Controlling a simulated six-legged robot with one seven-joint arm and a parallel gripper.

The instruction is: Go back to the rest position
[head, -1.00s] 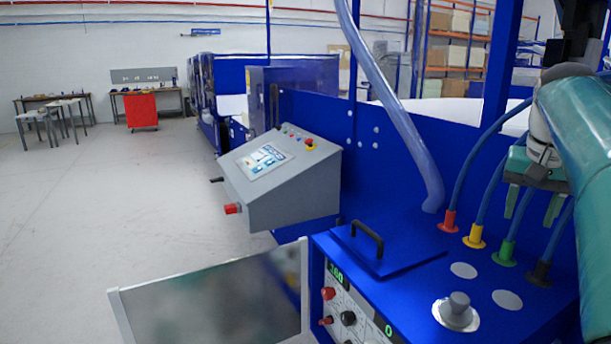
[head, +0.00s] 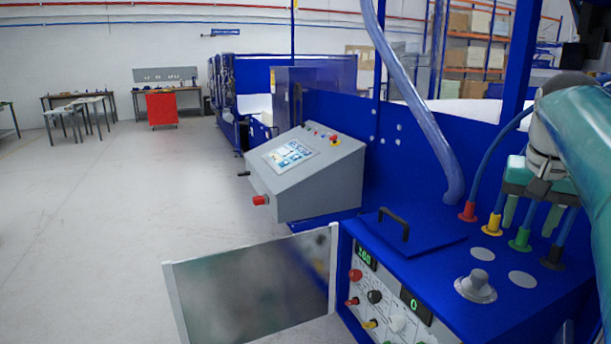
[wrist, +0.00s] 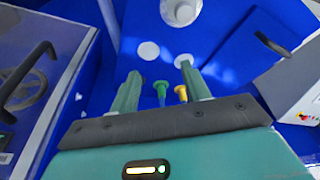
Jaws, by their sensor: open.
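My gripper (head: 532,215) is at the right of the head view, above the blue machine top (head: 437,272) and in front of the cables. In the wrist view my gripper (wrist: 160,88) also shows open and empty, with a green and a yellow cable socket seen beyond the fingers. Part of my teal arm fills the right edge of the head view.
A row of coloured cable sockets (head: 493,225), a grey knob (head: 475,287) and a black-handled lid (head: 408,238) are on the machine top. A grey control console (head: 305,177) stands behind. A framed panel (head: 255,285) juts out left. Open floor (head: 110,240) lies left.

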